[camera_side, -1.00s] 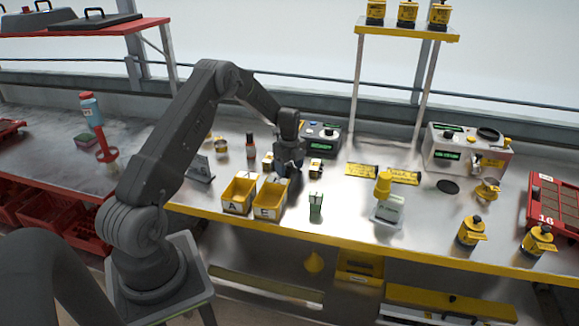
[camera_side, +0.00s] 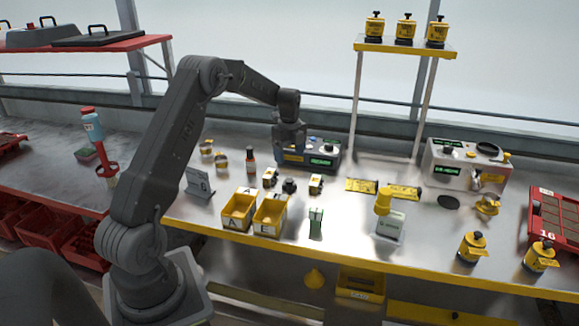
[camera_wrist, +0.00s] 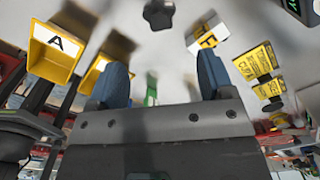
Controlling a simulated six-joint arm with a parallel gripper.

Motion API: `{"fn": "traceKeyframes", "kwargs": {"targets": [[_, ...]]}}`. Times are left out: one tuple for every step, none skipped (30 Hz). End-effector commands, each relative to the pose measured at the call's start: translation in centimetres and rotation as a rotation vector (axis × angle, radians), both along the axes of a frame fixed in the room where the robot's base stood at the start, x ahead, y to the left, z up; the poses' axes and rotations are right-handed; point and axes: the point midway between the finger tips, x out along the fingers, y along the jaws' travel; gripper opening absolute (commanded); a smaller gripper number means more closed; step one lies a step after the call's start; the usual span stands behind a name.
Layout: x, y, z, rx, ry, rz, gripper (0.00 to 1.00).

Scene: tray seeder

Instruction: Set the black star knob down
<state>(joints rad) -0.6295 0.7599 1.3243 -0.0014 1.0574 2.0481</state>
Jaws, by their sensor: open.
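The black star knob (camera_side: 289,186) rests on the metal bench (camera_side: 340,215), between two small yellow-and-white items and behind the yellow bins. In the wrist view the knob (camera_wrist: 158,14) shows at the top edge, partly cut off, beyond the fingers and apart from them. My gripper (camera_side: 291,148) is raised above and slightly behind the knob. In the wrist view my gripper (camera_wrist: 163,78) has its two blue fingers wide apart with nothing between them.
Yellow bins A (camera_side: 237,211) and E (camera_side: 270,216) stand in front of the knob. A small yellow-and-white item (camera_side: 270,177) is left of it, another (camera_side: 316,184) right. A dark device (camera_side: 322,158) stands behind, and a green-and-white item (camera_side: 316,222) in front.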

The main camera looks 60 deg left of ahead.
Motion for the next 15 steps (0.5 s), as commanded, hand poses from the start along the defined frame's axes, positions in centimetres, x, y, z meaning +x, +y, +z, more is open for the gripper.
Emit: {"fn": "traceKeyframes", "kwargs": {"targets": [[0.0, 0.0, 0.5, 0.001, -0.001, 0.000, 0.75], [0.0, 0.0, 0.7, 0.000, -0.001, 0.000, 0.75], [0.0, -0.1, 1.0, 0.000, -0.001, 0.002, 0.75], [0.0, -0.2, 1.3, 0.001, -0.003, 0.005, 0.75], [0.0, -0.5, 1.7, 0.004, -0.005, 0.013, 0.75], [0.0, -1.1, 2.4, 0.007, -0.011, 0.028, 0.75], [0.0, -1.7, 3.1, 0.012, -0.018, 0.047, 0.75], [0.0, -2.5, 3.9, 0.016, -0.026, 0.070, 0.75], [-0.2, -3.8, 5.2, 0.022, -0.041, 0.109, 0.75], [-0.3, -4.9, 6.3, 0.028, -0.054, 0.143, 0.75], [-0.6, -6.1, 7.4, 0.033, -0.068, 0.182, 0.75], [-1.1, -8.0, 8.9, 0.036, -0.088, 0.238, 0.75], [-1.6, -9.3, 10.1, 0.038, -0.104, 0.283, 0.75], [-2.1, -10.7, 11.1, 0.038, -0.121, 0.328, 0.75], [-3.0, -12.5, 12.3, 0.036, -0.144, 0.388, 0.75]]}}
